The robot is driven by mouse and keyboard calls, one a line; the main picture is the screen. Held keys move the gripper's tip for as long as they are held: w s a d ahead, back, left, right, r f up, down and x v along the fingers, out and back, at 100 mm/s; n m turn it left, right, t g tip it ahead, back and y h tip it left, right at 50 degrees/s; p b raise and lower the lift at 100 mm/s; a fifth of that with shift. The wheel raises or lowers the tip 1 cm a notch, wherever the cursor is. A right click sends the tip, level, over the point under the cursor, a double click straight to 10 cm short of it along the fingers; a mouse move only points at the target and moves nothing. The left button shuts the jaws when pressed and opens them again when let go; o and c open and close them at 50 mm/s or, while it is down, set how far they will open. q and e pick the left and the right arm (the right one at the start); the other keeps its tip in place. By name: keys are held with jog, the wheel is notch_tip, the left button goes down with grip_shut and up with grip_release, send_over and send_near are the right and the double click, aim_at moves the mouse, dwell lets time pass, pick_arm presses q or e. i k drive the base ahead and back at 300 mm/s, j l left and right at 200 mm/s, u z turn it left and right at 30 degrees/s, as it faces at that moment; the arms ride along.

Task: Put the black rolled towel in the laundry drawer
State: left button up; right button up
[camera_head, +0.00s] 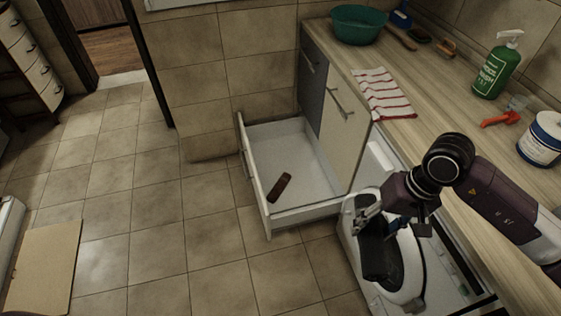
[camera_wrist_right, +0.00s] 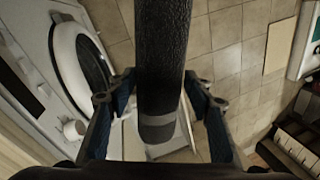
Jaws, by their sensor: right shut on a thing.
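The black rolled towel (camera_head: 376,258) hangs below my right gripper (camera_head: 382,211), in front of the washing machine, in the head view. In the right wrist view the towel (camera_wrist_right: 162,60) is a long black roll with a grey band near one end. It lies between the two fingers of my right gripper (camera_wrist_right: 160,105), which is shut on it. The laundry drawer (camera_head: 257,130) is a white drawer pulled open at the middle of the head view, left of the towel. A dark brown roll (camera_head: 279,187) lies inside it. My left gripper is out of view.
The white washing machine (camera_head: 357,228) stands right of the drawer, under the wooden counter (camera_head: 437,98). On the counter are a green basin (camera_head: 357,25), a striped cloth (camera_head: 382,92), a green pump bottle (camera_head: 497,68) and a white tub (camera_head: 541,140). The tiled floor (camera_head: 130,200) left of the drawer is free.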

aim_at(285, 207)
jog(key=i+j, duration=1.3)
jog(key=i+j+z, duration=0.1)
jog(key=z, duration=0.3)
jog(key=i+j+z, duration=0.1)
jog(key=z, duration=0.25)
jog(key=j+z, duration=0.2)
jog(key=z, duration=0.2)
jog(key=i, duration=0.05)
